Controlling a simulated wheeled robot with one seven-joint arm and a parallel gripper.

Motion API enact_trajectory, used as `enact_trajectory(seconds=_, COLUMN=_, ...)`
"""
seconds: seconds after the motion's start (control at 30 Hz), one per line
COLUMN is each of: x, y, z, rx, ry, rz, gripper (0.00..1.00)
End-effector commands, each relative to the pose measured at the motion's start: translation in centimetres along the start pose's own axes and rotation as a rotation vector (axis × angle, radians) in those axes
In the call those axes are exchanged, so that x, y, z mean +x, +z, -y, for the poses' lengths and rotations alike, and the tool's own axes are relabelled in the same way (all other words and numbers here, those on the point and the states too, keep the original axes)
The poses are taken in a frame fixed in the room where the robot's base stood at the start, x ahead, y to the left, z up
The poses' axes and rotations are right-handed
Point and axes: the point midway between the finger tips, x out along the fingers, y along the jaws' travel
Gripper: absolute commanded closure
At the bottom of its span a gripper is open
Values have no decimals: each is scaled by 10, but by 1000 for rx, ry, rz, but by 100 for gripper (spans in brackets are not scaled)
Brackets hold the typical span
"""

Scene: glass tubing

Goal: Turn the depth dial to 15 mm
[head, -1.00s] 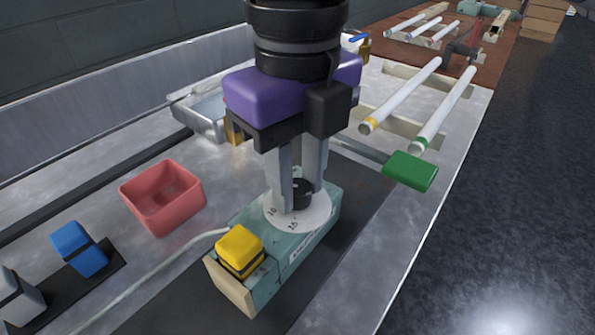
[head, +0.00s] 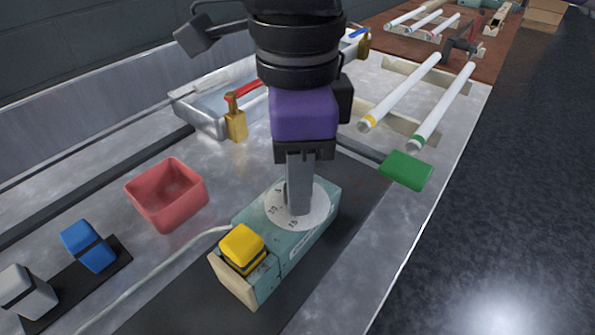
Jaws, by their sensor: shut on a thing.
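The depth dial (head: 312,209) is a white disc with printed numbers on top of a teal box (head: 270,265). A "15" shows near the disc's front edge, with other numbers to its left. My gripper (head: 300,208) points straight down over the dial and is shut on the dial's knob. The fingers hide the knob and any pointer mark, so I cannot tell the exact setting. A yellow button block (head: 242,247) sits on the near end of the box.
A red open bin (head: 167,194) stands left of the box. Blue (head: 88,246) and grey (head: 25,291) blocks sit at front left. A green paddle (head: 406,170) lies at right, near white tubes (head: 441,108) on supports. A metal tray (head: 205,110) and brass piece (head: 236,124) stand behind.

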Motion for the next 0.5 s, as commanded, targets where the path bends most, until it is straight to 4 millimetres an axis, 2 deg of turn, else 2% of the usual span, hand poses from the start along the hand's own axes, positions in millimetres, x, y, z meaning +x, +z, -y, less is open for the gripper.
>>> enact_trajectory(seconds=0.5, x=-1, y=1, z=1, rx=-415, ry=-4, rz=3, gripper=100)
